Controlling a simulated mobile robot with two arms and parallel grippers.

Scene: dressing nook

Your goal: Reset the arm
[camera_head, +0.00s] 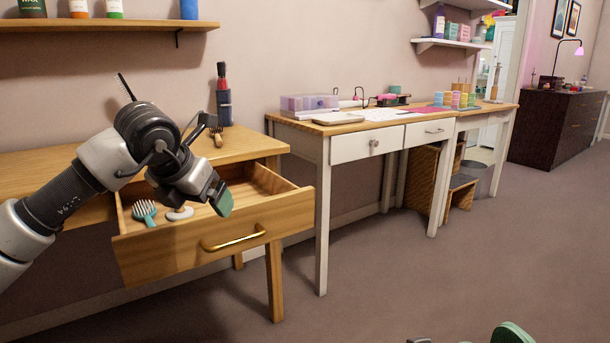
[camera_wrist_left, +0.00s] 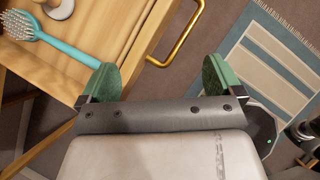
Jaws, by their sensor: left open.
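My left gripper (camera_head: 222,198) hangs over the open wooden drawer (camera_head: 270,224), near its front right part. In the left wrist view its two green-padded fingers (camera_wrist_left: 158,80) stand wide apart with nothing between them. A teal hairbrush (camera_head: 145,212) lies in the drawer, and it also shows in the left wrist view (camera_wrist_left: 62,45). A white round object (camera_head: 180,213) lies beside the brush in the drawer. At the bottom edge of the head view a green pad and a small grey piece show, possibly of my right gripper (camera_head: 465,338); its jaws cannot be made out.
The drawer juts out from the wooden desk (camera_head: 248,147), with a brass handle (camera_head: 235,241) in front. A white table (camera_head: 308,127) stands to the right. A striped rug (camera_wrist_left: 265,75) lies on the floor. The floor at the right is clear.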

